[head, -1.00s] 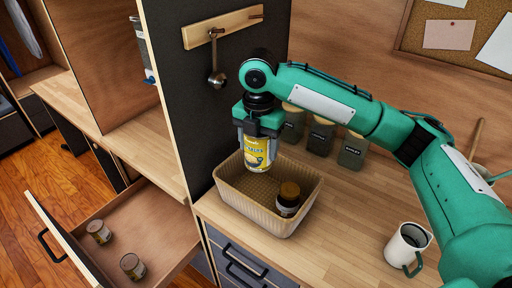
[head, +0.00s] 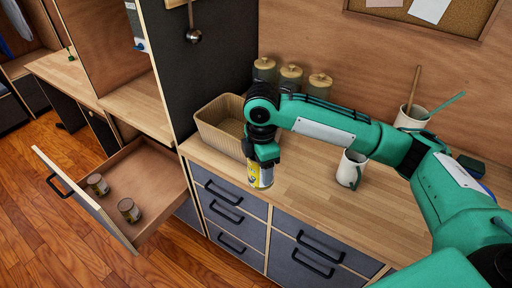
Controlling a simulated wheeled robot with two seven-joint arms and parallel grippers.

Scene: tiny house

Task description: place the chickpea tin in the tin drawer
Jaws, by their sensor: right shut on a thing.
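The chickpea tin (head: 260,177) is yellow with a silvery rim and hangs upright below my right gripper (head: 262,160), which is shut on it. The gripper hides the tin's upper part. Tin and gripper are in front of the basket, near the counter's front edge. The open tin drawer (head: 152,203) is at the lower left, pulled out, with two small tins (head: 129,210) (head: 98,184) inside and bare floor around them. The held tin is to the right of the drawer and apart from it. My left gripper is not in view.
A ribbed beige basket (head: 213,132) stands on the counter (head: 310,200) at the left. Several lidded jars (head: 291,78) stand behind it. A white mug (head: 351,170) and a utensil crock (head: 411,117) are to the right. A dark upright panel (head: 205,75) rises between counter and desk side.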

